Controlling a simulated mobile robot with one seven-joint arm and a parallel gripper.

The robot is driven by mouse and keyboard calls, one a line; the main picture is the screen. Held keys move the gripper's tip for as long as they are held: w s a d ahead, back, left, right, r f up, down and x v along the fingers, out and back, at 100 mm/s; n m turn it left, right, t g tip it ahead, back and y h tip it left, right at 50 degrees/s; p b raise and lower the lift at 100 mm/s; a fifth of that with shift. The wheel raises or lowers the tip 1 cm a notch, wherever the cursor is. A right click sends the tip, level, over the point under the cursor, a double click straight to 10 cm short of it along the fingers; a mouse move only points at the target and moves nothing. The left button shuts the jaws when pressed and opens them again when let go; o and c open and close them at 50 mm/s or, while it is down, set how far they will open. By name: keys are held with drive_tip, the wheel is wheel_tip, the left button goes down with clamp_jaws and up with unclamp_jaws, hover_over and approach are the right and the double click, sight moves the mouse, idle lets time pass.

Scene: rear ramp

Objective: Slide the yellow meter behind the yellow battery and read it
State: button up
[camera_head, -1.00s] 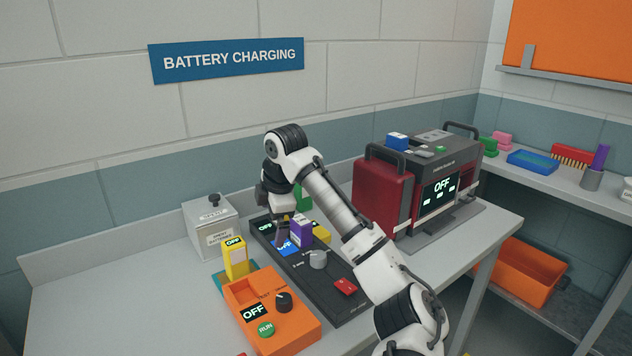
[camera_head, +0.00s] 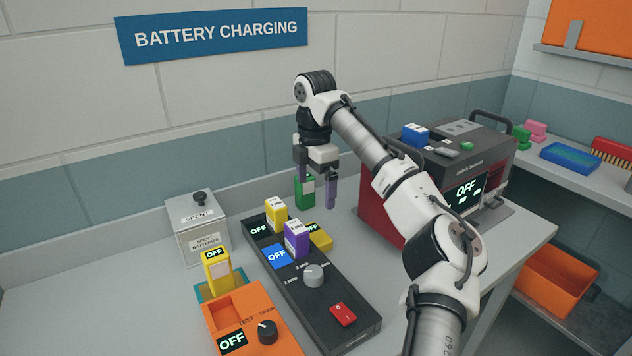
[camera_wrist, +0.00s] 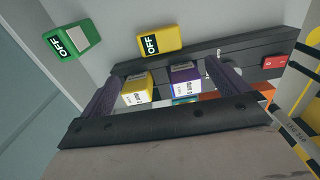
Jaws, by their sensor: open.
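A low yellow meter (camera_head: 321,240) with a dark display reading OFF lies behind the black charger (camera_head: 318,312), partly hidden by the purple battery (camera_head: 297,240). The wrist view shows the meter (camera_wrist: 160,40) more fully, its display also reading OFF. A yellow battery (camera_head: 276,214) stands upright in the charger beside the purple one; the wrist view shows it too (camera_wrist: 137,90). My gripper (camera_head: 317,188) is open and empty, above and behind the batteries. In the wrist view both batteries appear between my fingers (camera_wrist: 170,84), but lower down.
A green box (camera_head: 305,192) with an OFF display is near the wall. A spent-battery box (camera_head: 200,230), an upright yellow unit (camera_head: 217,272) and an orange tester (camera_head: 255,310) stand left. A red-and-black machine (camera_head: 480,165) stands right.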

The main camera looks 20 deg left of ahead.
sight(315, 233)
wheel_tip(315, 233, down, 14)
drive_tip(key=shift+r+p, duration=0.1)
drive_tip(key=shift+p, duration=0.75)
drive_tip(key=shift+c, duration=0.4)
